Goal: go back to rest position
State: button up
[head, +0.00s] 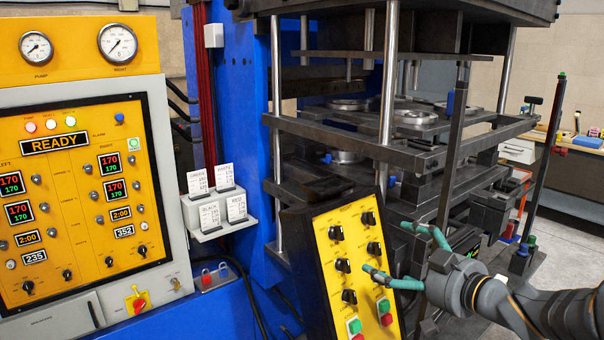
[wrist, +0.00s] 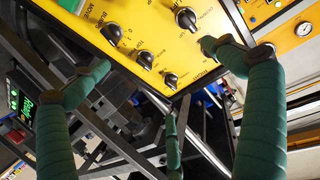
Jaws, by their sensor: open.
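My gripper (head: 405,252) is at the lower right in the head view, in front of the press and beside the yellow control box (head: 328,222). Its green-wrapped fingers are spread apart and hold nothing. In the wrist view the fingers of my gripper (wrist: 160,95) reach up toward the control box (wrist: 165,35), whose black knobs show close to the fingertips. One fingertip overlaps the box's edge near a knob; I cannot tell whether it touches.
The press (head: 400,150) with its plates and posts stands behind my gripper. A large yellow panel (head: 75,200) reading READY is at the left. A small white card holder (head: 222,231) sits on the blue frame. A workbench (head: 560,150) is at the far right, with open floor before it.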

jog(key=s+f+g+h+b, duration=0.1)
jog(key=s+f+g+b, duration=0.1)
jog(key=f, duration=1.2)
jog(key=shift+s+a+h+b, duration=0.3)
jog(key=shift+s+h+b, duration=0.1)
jog(key=shift+s+b, duration=0.6)
jog(key=shift+w+a, duration=0.1)
